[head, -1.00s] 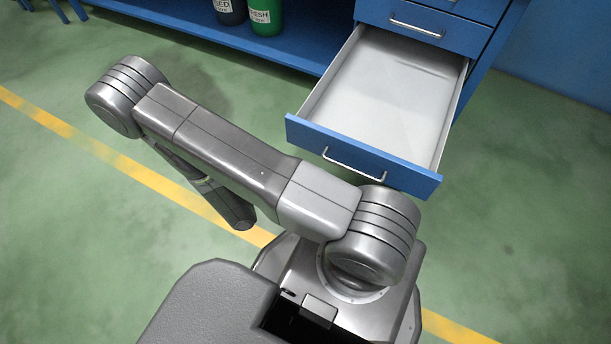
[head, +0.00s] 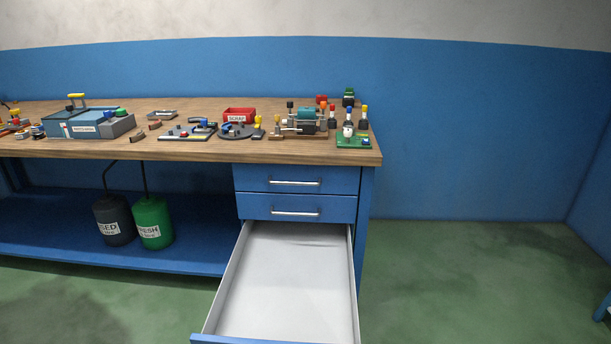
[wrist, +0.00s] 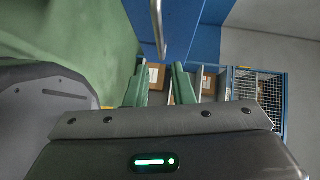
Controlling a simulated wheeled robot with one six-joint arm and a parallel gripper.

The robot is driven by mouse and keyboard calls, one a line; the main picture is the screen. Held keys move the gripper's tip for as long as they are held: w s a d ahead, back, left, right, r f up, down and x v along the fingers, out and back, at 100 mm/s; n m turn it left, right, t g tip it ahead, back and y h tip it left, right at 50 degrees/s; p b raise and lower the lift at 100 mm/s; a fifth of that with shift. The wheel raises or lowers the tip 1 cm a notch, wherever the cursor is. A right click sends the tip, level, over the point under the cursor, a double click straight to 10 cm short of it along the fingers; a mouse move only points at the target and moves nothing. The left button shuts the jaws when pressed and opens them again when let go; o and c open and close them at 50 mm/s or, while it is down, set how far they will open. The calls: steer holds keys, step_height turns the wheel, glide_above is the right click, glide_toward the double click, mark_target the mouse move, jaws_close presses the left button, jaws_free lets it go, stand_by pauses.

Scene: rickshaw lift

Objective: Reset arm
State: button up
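My gripper (wrist: 159,88) shows in the wrist view as two green fingers standing apart with a gap between them. Nothing is held in the gap. The arm and gripper are out of the head view. The open bottom drawer (head: 285,285) of the blue workbench is empty in the head view, and its front is cut off by the lower edge.
The workbench top (head: 75,150) carries several tools and parts, including a red bin (head: 239,116). A dark container (head: 114,222) and a green container (head: 152,224) stand on the lower shelf. The wrist view shows cardboard boxes (wrist: 209,83) and a blue mesh cage (wrist: 260,92).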

steer(key=b+x, duration=0.2)
steer(key=x, duration=1.1)
steer(key=shift+d, duration=0.25)
